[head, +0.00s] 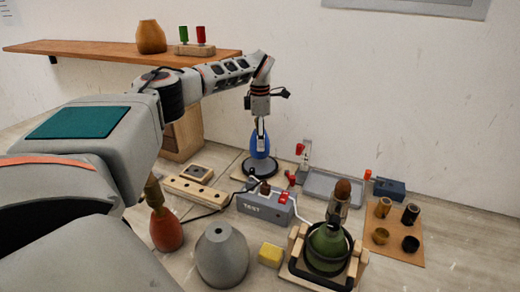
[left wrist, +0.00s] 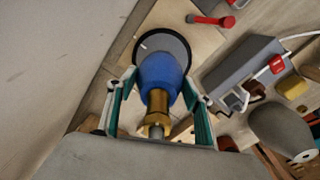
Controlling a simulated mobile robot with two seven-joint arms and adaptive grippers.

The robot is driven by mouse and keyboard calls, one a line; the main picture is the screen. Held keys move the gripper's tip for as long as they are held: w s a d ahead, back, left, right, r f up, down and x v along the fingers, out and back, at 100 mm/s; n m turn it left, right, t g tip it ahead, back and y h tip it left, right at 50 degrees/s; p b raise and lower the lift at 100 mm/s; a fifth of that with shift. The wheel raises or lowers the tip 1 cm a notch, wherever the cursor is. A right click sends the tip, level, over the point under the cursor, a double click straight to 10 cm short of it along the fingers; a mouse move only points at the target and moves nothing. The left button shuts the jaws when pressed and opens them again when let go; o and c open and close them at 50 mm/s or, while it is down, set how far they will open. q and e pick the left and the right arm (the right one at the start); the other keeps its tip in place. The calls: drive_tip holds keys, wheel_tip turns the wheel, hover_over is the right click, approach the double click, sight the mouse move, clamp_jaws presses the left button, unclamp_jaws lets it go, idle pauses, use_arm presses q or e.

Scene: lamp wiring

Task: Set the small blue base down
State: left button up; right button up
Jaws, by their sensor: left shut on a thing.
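The small blue base (head: 260,145) is upright at the back of the table, over a dark round disc (head: 259,168) on a pale board. In the left wrist view the blue base (left wrist: 161,72) shows its brass neck (left wrist: 156,108) towards my gripper and the dark disc beyond it. My left gripper (head: 261,124) comes down from above and is shut on the blue base, with its green-edged fingers on either side of the neck. I cannot tell whether the base's underside touches the disc or board. My right gripper is not in view.
A grey TEST box (head: 265,208) with a red switch stands in front, with cables around it. A grey tray (head: 333,189) lies right. A green base (head: 327,246) sits in a wooden cradle near a grey base (head: 221,258), a yellow block (head: 270,255) and a red-brown base (head: 166,231).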

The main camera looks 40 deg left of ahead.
use_arm(q)
drive_tip(key=shift+f, duration=2.25)
drive_tip(key=shift+d, duration=0.1)
drive_tip(key=o, duration=1.7)
drive_tip(key=shift+f, duration=0.1)
wheel_tip(320, 180, up, 11)
drive_tip(key=shift+s+d+f, duration=0.1)
drive_tip(key=shift+s, duration=0.05)
drive_tip(key=shift+r, duration=0.7)
